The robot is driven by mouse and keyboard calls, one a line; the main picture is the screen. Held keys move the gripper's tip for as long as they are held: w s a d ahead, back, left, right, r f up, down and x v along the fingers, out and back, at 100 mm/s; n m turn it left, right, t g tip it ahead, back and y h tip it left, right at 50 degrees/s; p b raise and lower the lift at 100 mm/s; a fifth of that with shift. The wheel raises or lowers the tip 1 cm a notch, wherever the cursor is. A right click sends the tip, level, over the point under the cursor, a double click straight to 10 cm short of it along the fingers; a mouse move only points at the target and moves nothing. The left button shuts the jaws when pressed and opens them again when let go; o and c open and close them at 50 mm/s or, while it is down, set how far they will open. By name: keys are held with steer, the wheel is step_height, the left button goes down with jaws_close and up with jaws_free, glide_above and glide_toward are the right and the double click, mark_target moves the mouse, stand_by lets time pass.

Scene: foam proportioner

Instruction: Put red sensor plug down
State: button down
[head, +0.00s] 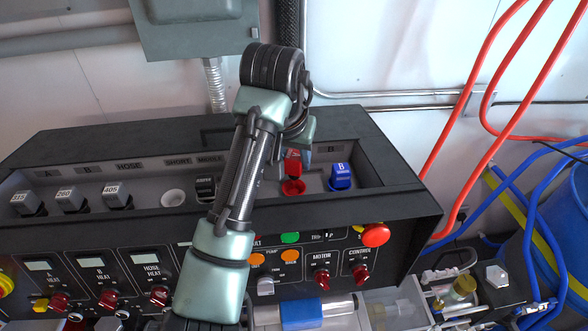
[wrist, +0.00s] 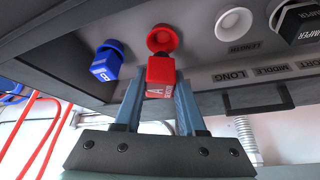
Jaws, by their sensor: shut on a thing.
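The red sensor plug (head: 293,160), a small red block marked A, is between the fingers of my gripper (wrist: 158,84), which is shut on it. In the wrist view the red plug (wrist: 160,74) is right beside the red round socket (wrist: 163,39) and overlaps its edge. I cannot tell whether they touch. In the head view the red socket (head: 293,187) sits in the recessed panel just below the plug. My arm hides part of the panel to the left of it.
A blue plug marked B (head: 340,177) stands just right of the red socket. An empty white socket (head: 173,197) and a black jumper plug (head: 205,187) are to the left. The recess has raised edges. Knobs and buttons cover the front panel. Red hoses hang at the right.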

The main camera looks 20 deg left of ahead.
mark_target(294, 173)
steer(key=f, duration=0.2)
steer(key=f+p, duration=0.1)
steer(key=shift+w+f, duration=0.2)
steer(key=shift+f, duration=0.15)
steer(key=shift+s+f, duration=0.1)
steer(key=shift+s, duration=0.05)
steer(key=shift+f, duration=0.1)
steer(key=c, duration=0.5)
jaws_free()
